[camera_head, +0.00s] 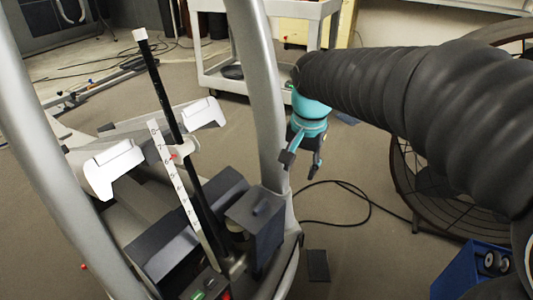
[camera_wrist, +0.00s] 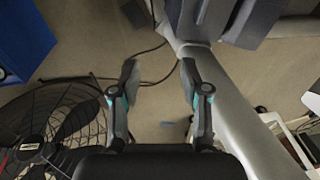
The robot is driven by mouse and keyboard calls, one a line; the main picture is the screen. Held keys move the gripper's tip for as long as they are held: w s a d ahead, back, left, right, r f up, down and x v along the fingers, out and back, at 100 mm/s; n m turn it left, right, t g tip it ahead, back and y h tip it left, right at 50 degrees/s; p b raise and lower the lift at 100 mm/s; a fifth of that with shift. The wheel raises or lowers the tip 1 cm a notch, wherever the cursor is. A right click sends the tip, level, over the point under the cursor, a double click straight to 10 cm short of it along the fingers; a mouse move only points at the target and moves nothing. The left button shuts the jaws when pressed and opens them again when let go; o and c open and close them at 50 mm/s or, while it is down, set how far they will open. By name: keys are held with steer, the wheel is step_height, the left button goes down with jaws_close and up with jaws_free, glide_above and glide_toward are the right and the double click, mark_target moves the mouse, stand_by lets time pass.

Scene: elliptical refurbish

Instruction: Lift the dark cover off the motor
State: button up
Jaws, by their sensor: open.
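The dark cover (camera_head: 255,222) is a dark grey box with a small raised grip on top. It sits low on the elliptical machine, right of the slanted black bar, in the head view. A dark grey box-like part, probably the same cover, shows at the top edge of the wrist view (camera_wrist: 225,18), partly cut off. The motor is not visible. My gripper (camera_head: 302,165) is open and empty, pointing down, up and to the right of the cover and apart from it. Its two spread fingers show in the wrist view (camera_wrist: 159,78), with floor between them.
A thick grey frame tube (camera_head: 258,90) rises close left of my gripper. The slanted black bar (camera_head: 160,85) and white pedals (camera_head: 113,168) lie further left. A round fan (camera_wrist: 55,125) and a blue box (camera_head: 470,272) stand right in the head view. A cable (camera_head: 345,220) crosses the floor.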

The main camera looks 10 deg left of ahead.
steer(key=m+g, duration=0.2)
glide_above(261, 203)
step_height(261, 203, down, 6)
steer(key=shift+h, duration=0.3)
step_height(261, 203, down, 14)
steer(key=shift+r+b, duration=0.1)
steer(key=shift+b, duration=1.15)
steer(key=shift+c, duration=0.3)
jaws_close()
